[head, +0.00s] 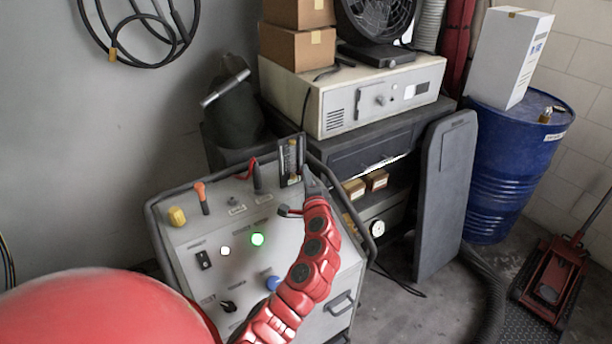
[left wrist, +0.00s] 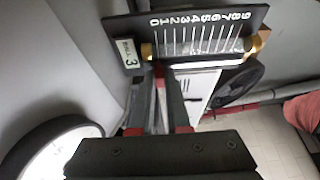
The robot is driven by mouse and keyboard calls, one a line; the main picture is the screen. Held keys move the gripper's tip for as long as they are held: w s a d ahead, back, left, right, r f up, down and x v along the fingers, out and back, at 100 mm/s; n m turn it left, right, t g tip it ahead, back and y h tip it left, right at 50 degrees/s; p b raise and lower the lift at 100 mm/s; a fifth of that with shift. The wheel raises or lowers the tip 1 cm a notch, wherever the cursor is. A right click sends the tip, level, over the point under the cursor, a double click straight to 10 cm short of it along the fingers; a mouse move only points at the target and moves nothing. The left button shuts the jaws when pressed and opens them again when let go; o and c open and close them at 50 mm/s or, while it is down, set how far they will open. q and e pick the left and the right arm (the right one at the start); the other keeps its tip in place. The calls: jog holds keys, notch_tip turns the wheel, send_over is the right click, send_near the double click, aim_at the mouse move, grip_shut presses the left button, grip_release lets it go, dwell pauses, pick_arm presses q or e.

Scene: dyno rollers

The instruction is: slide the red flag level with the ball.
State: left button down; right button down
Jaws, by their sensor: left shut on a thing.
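The flow gauge (head: 291,160) stands upright at the back of the grey cart's panel. In the left wrist view its black scale plate (left wrist: 205,24) shows with numbers, white tick lines and a clear tube (left wrist: 205,56) between brass ends. My left gripper (head: 309,171) is at the gauge's right side in the head view. In the left wrist view its fingertips (left wrist: 160,76) are closed together near the low-number end of the tube. A small red bit, apparently the red flag (left wrist: 159,68), shows between the tips. I cannot make out the ball.
A grey board (head: 446,190) leans at the right, before a blue drum (head: 505,180).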

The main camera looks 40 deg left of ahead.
pick_arm(q)
notch_tip(320, 180, up, 3)
jog(key=shift+r+p, duration=0.15)
jog(key=shift+p, duration=0.8)
jog(key=c, duration=0.9)
grip_release()
jog(key=shift+d, duration=0.15)
jog(key=b+v, duration=0.3)
jog(key=v, duration=1.4)
jog(key=shift+s+b, duration=0.15)
jog(key=shift+b, duration=0.2)
